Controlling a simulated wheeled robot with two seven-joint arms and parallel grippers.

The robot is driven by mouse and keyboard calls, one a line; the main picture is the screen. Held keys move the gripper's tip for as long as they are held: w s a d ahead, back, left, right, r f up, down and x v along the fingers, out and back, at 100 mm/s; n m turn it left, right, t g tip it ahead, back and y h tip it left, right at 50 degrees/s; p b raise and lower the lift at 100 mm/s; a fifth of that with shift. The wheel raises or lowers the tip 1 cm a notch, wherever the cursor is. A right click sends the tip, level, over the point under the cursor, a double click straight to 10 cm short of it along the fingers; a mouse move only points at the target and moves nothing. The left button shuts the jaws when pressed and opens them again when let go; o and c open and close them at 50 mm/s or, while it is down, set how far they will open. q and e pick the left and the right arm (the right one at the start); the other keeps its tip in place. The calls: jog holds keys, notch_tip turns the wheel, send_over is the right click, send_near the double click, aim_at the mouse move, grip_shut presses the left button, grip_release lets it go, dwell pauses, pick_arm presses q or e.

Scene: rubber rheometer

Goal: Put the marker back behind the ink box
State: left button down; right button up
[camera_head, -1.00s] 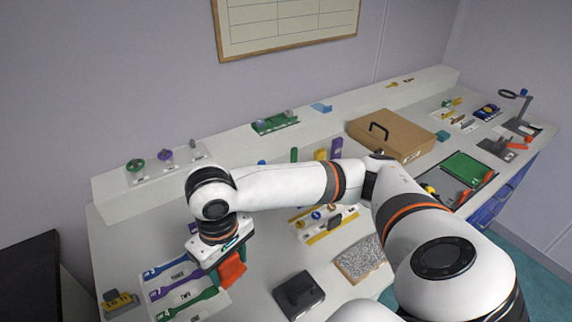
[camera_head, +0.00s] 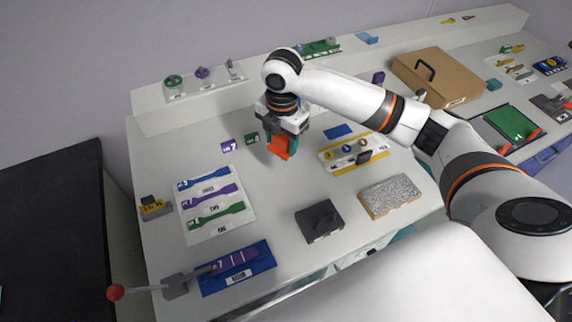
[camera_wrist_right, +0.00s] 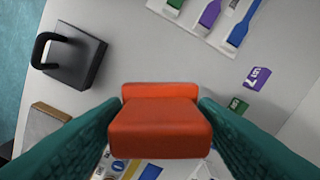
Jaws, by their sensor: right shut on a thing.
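My right gripper (camera_head: 284,140) hangs fingers down over the back middle of the table. Its teal fingers are shut on an orange-red block (camera_head: 280,147), which seems to be the marker. The block also shows between the fingertips in the right wrist view (camera_wrist_right: 160,122). Its lower end seems clear of the table, but the exact gap cannot be told. A black box with a handle (camera_head: 320,220), seemingly the ink box, sits nearer the front. It shows at the upper left of the right wrist view (camera_wrist_right: 78,58). My left gripper is not in view.
A white sheet with coloured dumbbell strips (camera_head: 243,222) lies left. Small purple (camera_head: 231,146) and green (camera_head: 251,139) labelled pieces lie near the gripper. A yellow-edged tray (camera_head: 327,161) and a speckled slab (camera_head: 390,196) lie right. Table between gripper and black box is clear.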

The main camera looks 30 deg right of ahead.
jog(key=w+d+f+n+p, duration=0.1)
jog(key=f+n, duration=0.2)
jog(key=n, duration=0.1)
jog(key=w+d+f+n, duration=0.1)
jog(key=w+f+n, duration=0.1)
jog(key=f+n, duration=0.2)
jog(key=w+d+f+n+p, duration=0.1)
jog(key=f+n, duration=0.3)
jog(key=shift+w+d+f+p, duration=0.15)
jog(key=shift+d+p, duration=0.1)
jog(key=shift+p, duration=0.1)
jog(key=shift+f, duration=0.5)
jog(key=shift+f, duration=0.1)
jog(key=o, duration=0.8)
